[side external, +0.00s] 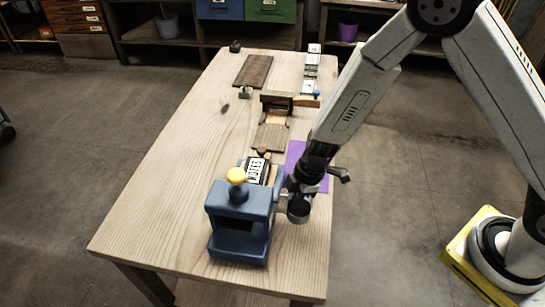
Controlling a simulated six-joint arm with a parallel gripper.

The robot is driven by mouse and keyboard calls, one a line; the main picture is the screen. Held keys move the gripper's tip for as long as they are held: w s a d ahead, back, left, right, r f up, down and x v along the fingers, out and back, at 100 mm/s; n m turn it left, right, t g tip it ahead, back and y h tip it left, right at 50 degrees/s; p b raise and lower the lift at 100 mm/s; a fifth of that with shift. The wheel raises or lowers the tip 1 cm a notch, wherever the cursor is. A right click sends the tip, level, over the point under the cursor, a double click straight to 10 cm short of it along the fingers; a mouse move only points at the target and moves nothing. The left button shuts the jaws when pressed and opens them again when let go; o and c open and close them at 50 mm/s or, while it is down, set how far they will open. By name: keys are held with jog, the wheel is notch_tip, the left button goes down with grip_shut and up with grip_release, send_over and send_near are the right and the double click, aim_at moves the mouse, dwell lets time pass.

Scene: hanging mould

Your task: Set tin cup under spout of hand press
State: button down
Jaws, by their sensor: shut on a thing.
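The hand press (240,222) is a blue block-like body with a yellow knob on top, standing near the front of the wooden table. The tin cup (299,210) is a small grey metal cup close to the right side of the press. My gripper (300,190) reaches down from the upper right and is shut on the cup. The gripper partly covers the cup and the side of the press where a small grey part sticks out. I cannot tell whether the cup sits under the spout or touches the table.
A block labelled NOTES (257,171) stands behind the press. A purple sheet (309,166) lies beside my gripper. Wooden pieces (272,138), a dark board (254,71) and small white-topped items (311,72) lie farther back. The table's left side (165,190) is clear.

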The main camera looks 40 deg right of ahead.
aim_at(284, 216)
jog(key=shift+w+a+f, duration=0.25)
jog(key=shift+w+f, duration=0.6)
jog(key=shift+f, duration=0.25)
jog(key=shift+w, duration=0.1)
jog(key=shift+w+f, duration=0.1)
jog(key=shift+f, duration=1.75)
jog(key=c, duration=1.1)
grip_release()
jog(key=shift+f, duration=0.1)
jog(key=shift+v, duration=6.15)
